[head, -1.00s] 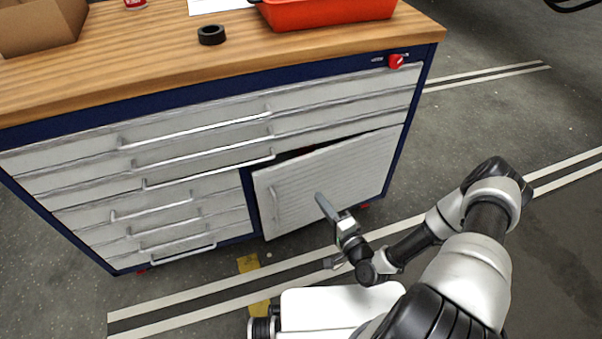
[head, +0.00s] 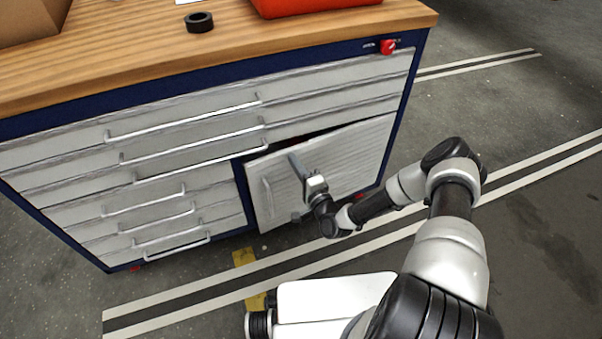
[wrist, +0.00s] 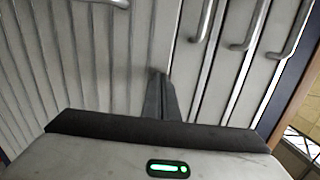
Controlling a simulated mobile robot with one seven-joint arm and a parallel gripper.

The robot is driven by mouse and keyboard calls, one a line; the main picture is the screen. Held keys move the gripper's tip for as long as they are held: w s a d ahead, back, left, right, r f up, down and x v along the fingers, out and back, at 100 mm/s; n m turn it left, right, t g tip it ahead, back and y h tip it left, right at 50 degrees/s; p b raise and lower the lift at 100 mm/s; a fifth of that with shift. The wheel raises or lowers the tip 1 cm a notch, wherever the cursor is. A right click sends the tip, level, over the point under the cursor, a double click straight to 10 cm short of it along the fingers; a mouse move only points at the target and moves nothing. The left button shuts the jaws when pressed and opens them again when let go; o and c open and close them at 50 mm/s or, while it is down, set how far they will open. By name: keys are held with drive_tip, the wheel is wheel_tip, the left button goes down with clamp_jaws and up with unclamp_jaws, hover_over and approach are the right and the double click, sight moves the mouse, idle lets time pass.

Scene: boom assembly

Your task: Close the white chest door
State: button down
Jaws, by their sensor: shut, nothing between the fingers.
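The white chest door (head: 345,160) is at the lower right of the cabinet in the head view. It stands ajar, with a dark gap along its top and left edges, and its handle (head: 268,197) is near its left edge. My gripper (head: 294,160) is shut and empty, in front of the door's left part. In the wrist view the shut fingers (wrist: 160,95) point toward the ribbed door (wrist: 70,60), whose handle (wrist: 112,3) shows at the top. I cannot tell whether the fingertips touch the door.
Several shut white drawers (head: 190,125) with bar handles fill the cabinet above and left of the door. The wooden top (head: 120,60) carries a black ring (head: 199,22), a red tray (head: 310,5) and a cardboard box (head: 30,20). Floor at right is clear.

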drive_tip(key=shift+w+a, duration=0.15)
drive_tip(key=shift+w, duration=0.15)
